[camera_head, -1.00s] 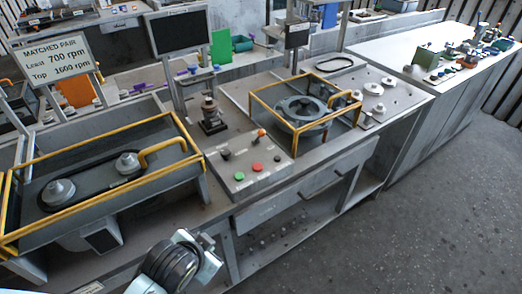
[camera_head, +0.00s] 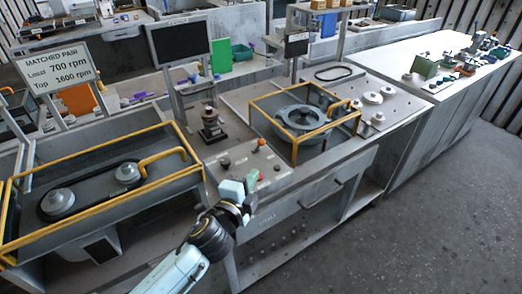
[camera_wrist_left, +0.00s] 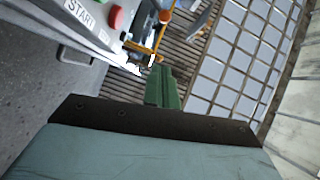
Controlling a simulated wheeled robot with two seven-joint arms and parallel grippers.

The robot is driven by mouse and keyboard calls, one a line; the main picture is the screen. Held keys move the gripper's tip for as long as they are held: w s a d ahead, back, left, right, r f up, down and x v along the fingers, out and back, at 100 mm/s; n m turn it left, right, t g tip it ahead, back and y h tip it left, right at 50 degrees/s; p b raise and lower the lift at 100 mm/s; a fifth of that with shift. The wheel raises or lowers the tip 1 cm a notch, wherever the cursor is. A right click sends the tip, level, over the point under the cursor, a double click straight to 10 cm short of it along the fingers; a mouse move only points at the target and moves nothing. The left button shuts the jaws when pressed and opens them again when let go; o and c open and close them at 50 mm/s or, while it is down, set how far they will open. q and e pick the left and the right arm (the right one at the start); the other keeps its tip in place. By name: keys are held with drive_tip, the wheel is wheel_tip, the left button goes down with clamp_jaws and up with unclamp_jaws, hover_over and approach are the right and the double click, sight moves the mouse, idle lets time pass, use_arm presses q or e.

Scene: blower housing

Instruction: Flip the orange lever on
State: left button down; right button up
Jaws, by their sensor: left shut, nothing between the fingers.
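My right gripper is not in view.
A yellow guard frame (camera_head: 295,150) surrounds the round blower housing (camera_head: 303,118) right of the panel. Another yellow-railed tray (camera_head: 100,240) with two pulleys is at left. A black knob (camera_head: 225,162) and a small post fixture (camera_head: 211,125) stand near the lever.

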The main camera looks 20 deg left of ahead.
sight(259, 146)
use_arm(q)
drive_tip(key=shift+w, duration=0.1)
drive_tip(key=w, duration=0.6)
drive_tip(key=w+f, duration=0.1)
drive_tip(key=w, duration=0.2)
drive_tip(key=shift+w+d, duration=0.35)
drive_tip(key=shift+w, duration=0.05)
drive_tip(key=shift+w+a+f, duration=0.25)
drive_tip(key=shift+w+a, duration=0.4)
drive_tip(key=shift+w, duration=0.1)
drive_tip(key=shift+w+a+f, duration=0.2)
drive_tip(key=shift+w+a, duration=0.45)
drive_tip(key=shift+w, duration=0.05)
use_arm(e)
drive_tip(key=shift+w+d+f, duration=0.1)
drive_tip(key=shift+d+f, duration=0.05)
